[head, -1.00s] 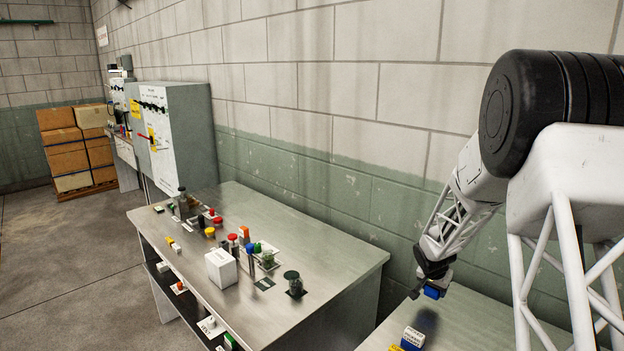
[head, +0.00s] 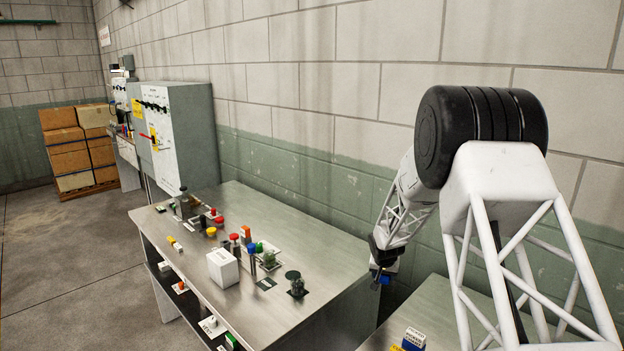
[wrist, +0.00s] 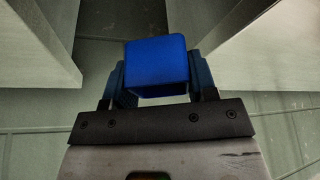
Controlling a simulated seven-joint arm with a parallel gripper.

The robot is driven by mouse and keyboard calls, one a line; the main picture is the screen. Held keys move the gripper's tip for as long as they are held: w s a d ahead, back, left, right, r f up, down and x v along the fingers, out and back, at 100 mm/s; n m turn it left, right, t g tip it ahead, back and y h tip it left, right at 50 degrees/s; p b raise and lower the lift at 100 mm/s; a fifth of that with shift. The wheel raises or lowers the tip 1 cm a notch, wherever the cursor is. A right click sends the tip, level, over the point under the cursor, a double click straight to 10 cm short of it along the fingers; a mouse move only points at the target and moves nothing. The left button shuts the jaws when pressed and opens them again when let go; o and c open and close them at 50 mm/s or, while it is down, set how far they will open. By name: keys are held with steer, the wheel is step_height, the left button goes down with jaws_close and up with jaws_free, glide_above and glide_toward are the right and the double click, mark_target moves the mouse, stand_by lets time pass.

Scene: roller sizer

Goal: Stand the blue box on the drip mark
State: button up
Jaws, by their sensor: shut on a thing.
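My gripper (head: 382,272) is shut on the blue box (wrist: 158,66). In the wrist view the box sits between the two fingers, its flat blue face towards the camera. The gripper is in the air by the wall, near the gap between the two tables. I cannot make out for sure which mark is the drip mark.
The left steel table (head: 330,260) carries a white box (head: 223,267), a dark-lidded jar (head: 296,284) and several coloured-topped items. A blue and white box (head: 413,340) stands on the nearer right table (head: 425,310). A grey cabinet (head: 185,135) stands behind. The left table's right end is clear.

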steer(key=s+a+f+n, duration=0.1)
steer(key=s+a+f, duration=0.1)
steer(key=f, duration=0.6)
steer(key=s+a+f+n+y, duration=0.1)
steer(key=s+a+f+n, duration=0.1)
steer(key=a+f, duration=0.3)
step_height(320, 180, down, 3)
steer(key=shift+f, duration=0.15)
stand_by(1.6)
